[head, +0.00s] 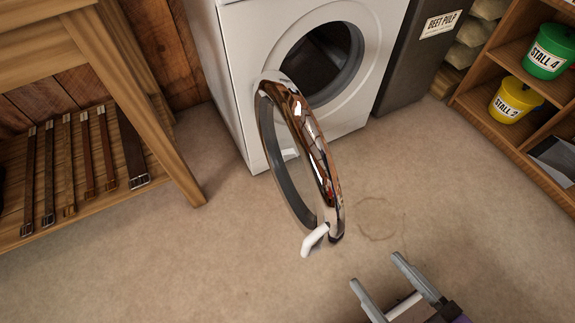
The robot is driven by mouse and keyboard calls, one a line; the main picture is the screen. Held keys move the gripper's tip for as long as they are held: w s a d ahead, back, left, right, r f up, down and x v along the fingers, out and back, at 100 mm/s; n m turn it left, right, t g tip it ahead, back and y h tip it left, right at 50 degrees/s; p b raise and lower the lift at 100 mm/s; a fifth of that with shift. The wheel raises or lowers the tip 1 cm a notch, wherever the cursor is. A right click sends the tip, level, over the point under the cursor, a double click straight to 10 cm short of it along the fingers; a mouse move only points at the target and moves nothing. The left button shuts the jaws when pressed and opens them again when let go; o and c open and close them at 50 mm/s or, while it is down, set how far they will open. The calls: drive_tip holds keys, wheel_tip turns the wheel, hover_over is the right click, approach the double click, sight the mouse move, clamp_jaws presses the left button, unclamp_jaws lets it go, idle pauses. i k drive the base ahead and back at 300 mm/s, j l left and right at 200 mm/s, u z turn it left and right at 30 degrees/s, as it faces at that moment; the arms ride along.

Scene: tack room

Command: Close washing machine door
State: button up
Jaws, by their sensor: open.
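The white washing machine (228,72) stands against the wooden wall at the top of the head view. Its round door opening (318,62) is uncovered and dark inside. The door (308,137), a shiny chrome ring, stands wide open, swung out toward me from the left side of the opening. A white handle (315,238) sticks out at the door's near lower edge. My gripper (376,269) is at the bottom right, open and empty. It is apart from the door, to the right of and nearer than the handle.
A wooden bench (150,120) with several leather straps on its lower shelf stands at left. A dark beet pulp bin (408,62) is right of the machine. A wooden shelf (490,118) holds a green bucket (548,52) and a yellow bucket (514,100). The floor between is clear.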

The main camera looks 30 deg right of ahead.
sight(272, 89)
drive_tip(key=j+u, duration=0.2)
drive_tip(key=j, duration=0.45)
drive_tip(key=i+j+u, duration=0.1)
drive_tip(key=j+u, duration=0.15)
drive_tip(key=j, duration=0.4)
